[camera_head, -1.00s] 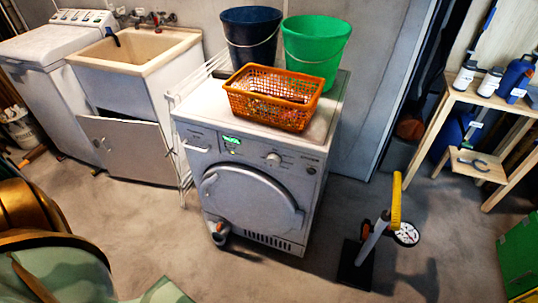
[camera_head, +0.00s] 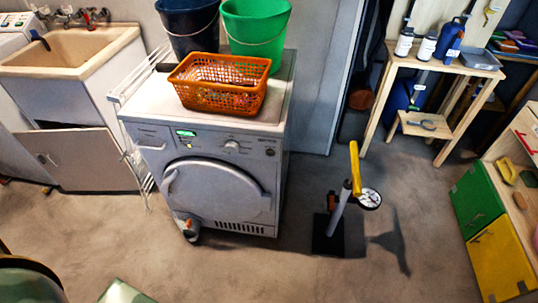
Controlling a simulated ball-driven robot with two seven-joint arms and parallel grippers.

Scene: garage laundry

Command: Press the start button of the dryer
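The dryer (camera_head: 222,206) is a white front-loading machine in the middle of the view, with a round door (camera_head: 215,190) that looks closed. Its front panel carries a lit green display (camera_head: 185,133), a round knob (camera_head: 231,147) and a small dark round button (camera_head: 270,152) at the right end. The label by the button is too small to read, so I cannot tell if it is the start button. Neither of my grippers is in view.
An orange basket (camera_head: 220,98), a dark blue bucket (camera_head: 188,30) and a green bucket (camera_head: 256,35) stand on the dryer. A floor pump (camera_head: 340,215) stands to its right. A bottle (camera_head: 187,226) stands by its left front corner.

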